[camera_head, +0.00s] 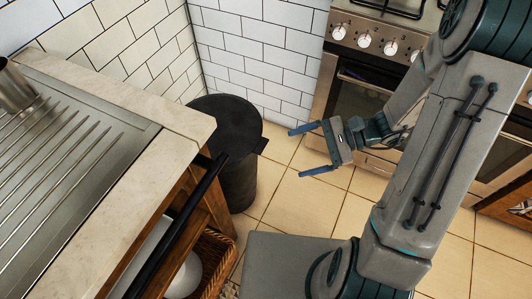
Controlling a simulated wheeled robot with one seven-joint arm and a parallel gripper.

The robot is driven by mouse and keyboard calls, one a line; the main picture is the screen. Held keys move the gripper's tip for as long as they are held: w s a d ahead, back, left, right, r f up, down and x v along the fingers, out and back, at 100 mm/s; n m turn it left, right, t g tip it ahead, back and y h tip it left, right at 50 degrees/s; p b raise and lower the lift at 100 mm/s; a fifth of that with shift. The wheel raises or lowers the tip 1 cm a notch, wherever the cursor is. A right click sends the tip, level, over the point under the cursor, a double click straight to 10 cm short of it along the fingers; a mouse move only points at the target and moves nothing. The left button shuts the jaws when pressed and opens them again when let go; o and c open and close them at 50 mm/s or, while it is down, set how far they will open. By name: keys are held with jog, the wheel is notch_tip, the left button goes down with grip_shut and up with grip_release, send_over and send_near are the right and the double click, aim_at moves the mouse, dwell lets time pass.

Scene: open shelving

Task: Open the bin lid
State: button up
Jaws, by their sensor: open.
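The bin (238,182) is a dark, round, upright can on the tiled floor, in the corner between the counter and the white tiled wall. Its dark lid (226,122) lies flat on top and looks closed, with a small tab (262,145) sticking out on the right side. The counter hides part of the bin's left side. My gripper (304,150) is open and empty, to the right of the lid, with its two blue fingers pointing left toward the tab. A gap shows between the fingers and the tab.
A counter (120,215) with a ribbed metal drainboard and a black rail (178,225) stands at the left. A basket (217,262) sits below it. An oven (357,110) stands behind my arm. Tiled floor (290,205) is clear between bin and arm.

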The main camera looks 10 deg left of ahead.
jog(key=w+d+f+m+t+y+b, duration=0.15)
jog(key=w+f+m+t+b, duration=0.3)
jog(key=f, duration=0.45)
jog(key=w+d+f+m+t+y+b, duration=0.15)
jog(key=w+f+m+t+b, duration=0.3)
jog(key=f, duration=0.45)
jog(key=w+a+m+b, duration=0.1)
jog(key=w+a, duration=0.2)
jog(key=a, duration=1.1)
jog(key=shift+f+y+b, duration=0.2)
jog(key=shift+y+b, duration=0.1)
jog(key=shift+b, duration=0.1)
jog(key=shift+w, duration=0.1)
